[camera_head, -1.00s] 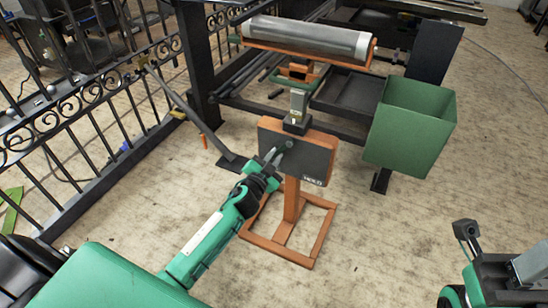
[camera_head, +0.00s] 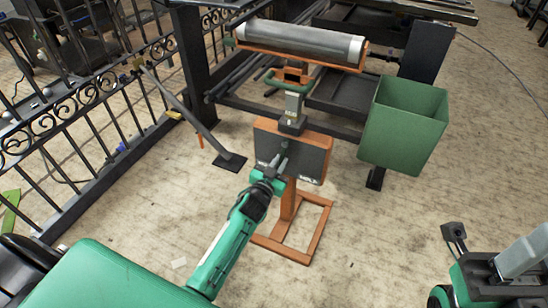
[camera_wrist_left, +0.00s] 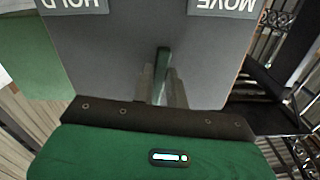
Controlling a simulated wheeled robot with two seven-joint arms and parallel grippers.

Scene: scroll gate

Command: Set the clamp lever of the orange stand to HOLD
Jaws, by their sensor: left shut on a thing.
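The orange stand (camera_head: 319,222) stands on the floor in the head view, with a dark panel (camera_head: 312,158) facing me. In the left wrist view the panel (camera_wrist_left: 120,60) appears upside down, with the HOLD label (camera_wrist_left: 84,3) at left and the MOVE label (camera_wrist_left: 226,6) at right. The thin green clamp lever (camera_wrist_left: 162,62) lies between these labels, nearer neither clearly. My left gripper (camera_head: 281,155) is shut on the lever in front of the panel; its fingers (camera_wrist_left: 163,88) flank the lever. The lever's lower part is hidden between them.
A metal roller (camera_head: 300,40) rests in the orange cradle on top of the stand. A green bin (camera_head: 403,130) is at right. A black iron fence (camera_head: 90,110) and a slanted bar (camera_head: 190,110) are at left. My right arm (camera_head: 500,275) is at lower right; floor between is clear.

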